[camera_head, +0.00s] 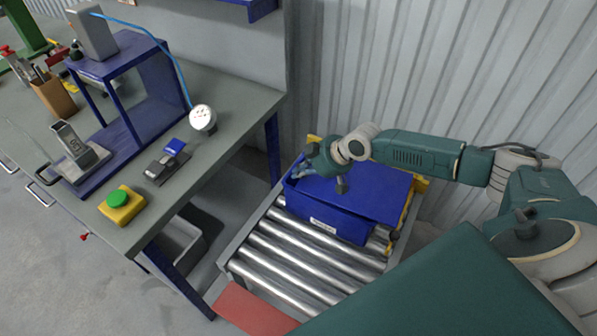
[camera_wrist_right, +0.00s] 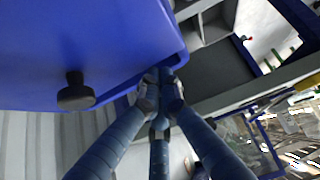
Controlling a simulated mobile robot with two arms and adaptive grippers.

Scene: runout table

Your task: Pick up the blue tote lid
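The blue tote lid (camera_head: 372,188) lies over the blue tote (camera_head: 325,218) on the roller table, with a dark knob (camera_head: 341,185) on top. The lid fills the upper left of the right wrist view (camera_wrist_right: 90,40), where the dark knob (camera_wrist_right: 75,92) also shows. My right gripper (camera_head: 300,172) is at the left end of the lid. In the wrist view its fingertips (camera_wrist_right: 160,84) are close together at the lid's rim near a corner and seem to pinch it. Whether the lid is clear of the tote is hard to tell. My left gripper is out of view.
The roller table (camera_head: 290,255) has bare rollers in front of the tote. A workbench (camera_head: 225,105) on the left carries a green button on a yellow box (camera_head: 121,203), a round white-faced device (camera_head: 202,119) and a blue stand (camera_head: 125,95). A corrugated wall (camera_head: 480,80) stands close behind.

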